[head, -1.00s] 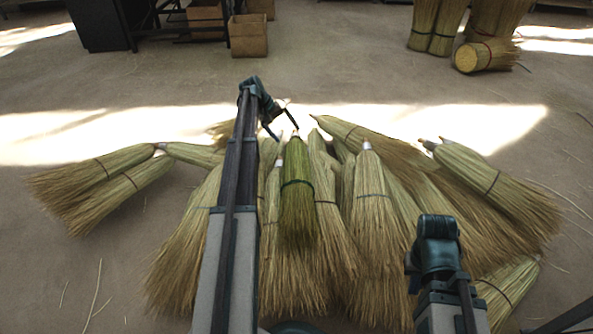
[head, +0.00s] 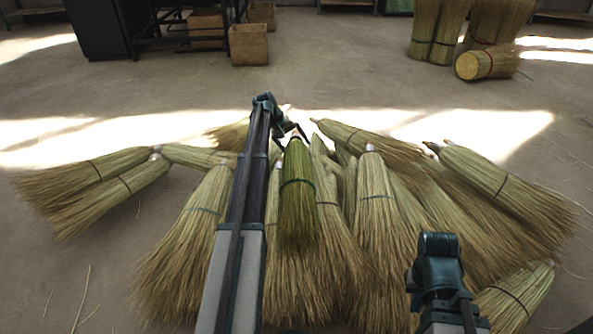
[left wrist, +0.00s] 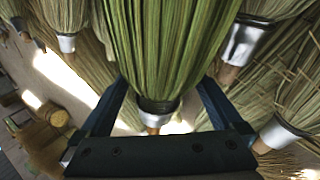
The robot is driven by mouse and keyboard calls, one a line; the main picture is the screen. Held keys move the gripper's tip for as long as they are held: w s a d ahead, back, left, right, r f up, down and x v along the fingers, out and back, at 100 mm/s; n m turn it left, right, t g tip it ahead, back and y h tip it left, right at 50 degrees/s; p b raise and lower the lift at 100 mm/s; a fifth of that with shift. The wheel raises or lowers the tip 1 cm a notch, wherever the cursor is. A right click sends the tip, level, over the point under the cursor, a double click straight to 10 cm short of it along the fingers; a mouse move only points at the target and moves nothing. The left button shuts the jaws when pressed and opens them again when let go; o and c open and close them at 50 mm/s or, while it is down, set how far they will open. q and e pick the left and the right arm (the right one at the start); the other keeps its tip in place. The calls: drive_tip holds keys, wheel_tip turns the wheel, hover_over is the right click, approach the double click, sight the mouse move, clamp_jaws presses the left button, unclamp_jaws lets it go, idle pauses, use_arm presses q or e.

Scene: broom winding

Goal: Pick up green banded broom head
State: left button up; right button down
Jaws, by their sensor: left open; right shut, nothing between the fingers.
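The green banded broom head (head: 298,205) lies on top of the broom pile, greener than the rest, with a dark green band and its neck end pointing away from me. In the left wrist view its bristles (left wrist: 160,45) run down to a metal collar and a wooden stub. My left gripper (head: 291,136) is at that neck end. In the left wrist view, its open fingers (left wrist: 160,108) stand on either side of the collar, with gaps visible. My right gripper (head: 438,285) is shut and empty, low at the right over the pile; its fingertips are hard to make out.
Several straw broom heads (head: 375,210) lie packed around and under the green one. Two more (head: 85,185) lie at the left. Upright bundles (head: 435,30) and a lying one (head: 486,63) stand at the back right. The floor between is clear.

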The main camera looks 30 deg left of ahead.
use_arm(q)
clamp_jaws()
idle(0.5)
drive_tip(key=shift+r, duration=0.1)
